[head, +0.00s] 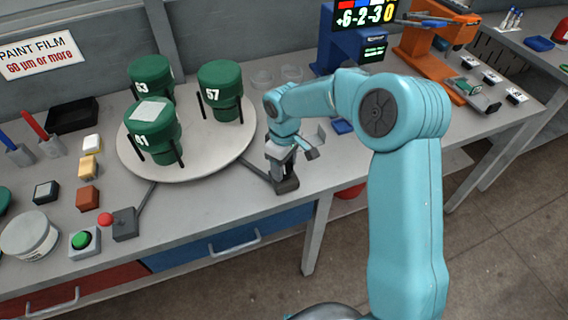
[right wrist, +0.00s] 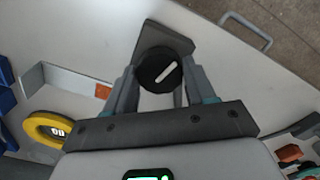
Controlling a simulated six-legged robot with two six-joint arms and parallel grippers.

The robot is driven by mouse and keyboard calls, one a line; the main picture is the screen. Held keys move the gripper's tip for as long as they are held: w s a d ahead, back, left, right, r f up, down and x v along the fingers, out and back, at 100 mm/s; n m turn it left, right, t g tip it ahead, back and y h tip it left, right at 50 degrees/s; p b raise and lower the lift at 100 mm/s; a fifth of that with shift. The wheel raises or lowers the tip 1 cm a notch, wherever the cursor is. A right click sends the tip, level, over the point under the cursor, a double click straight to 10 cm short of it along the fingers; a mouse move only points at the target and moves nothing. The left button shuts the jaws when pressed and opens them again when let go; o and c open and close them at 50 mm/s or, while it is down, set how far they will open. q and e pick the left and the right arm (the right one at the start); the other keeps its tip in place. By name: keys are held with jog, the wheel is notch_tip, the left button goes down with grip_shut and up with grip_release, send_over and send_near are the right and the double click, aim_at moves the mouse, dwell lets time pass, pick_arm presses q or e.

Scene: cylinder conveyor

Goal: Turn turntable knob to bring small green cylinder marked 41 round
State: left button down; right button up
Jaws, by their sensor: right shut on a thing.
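The green cylinder marked 41 (head: 150,142) stands upright at the front left of the round grey turntable (head: 190,169), with a pale square patch on its top. A green cylinder marked 57 (head: 220,82) stands at the back right, and another green one (head: 152,78), its number partly readable, at the back left. The turntable knob (right wrist: 160,71), round and black with a white bar, sits on a dark block at the turntable's front right. My right gripper (head: 284,172) is shut on this knob, one finger on each side in the right wrist view. My left gripper is not in view.
A red-balled lever box (head: 124,223) and a green button (head: 82,240) stand at the front left of the bench. A blue machine with a display (head: 345,40) and an orange machine (head: 430,45) stand at the back right. A yellow ring (right wrist: 45,129) shows in the right wrist view.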

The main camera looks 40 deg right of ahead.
aim_at(284, 167)
jog(key=shift+s+n, duration=0.1)
jog(key=shift+n, duration=0.4)
dwell(1.7)
jog(key=o, duration=1)
jog(key=shift+o, duration=0.2)
notch_tip(284, 167, up, 16)
jog(key=shift+r, duration=0.15)
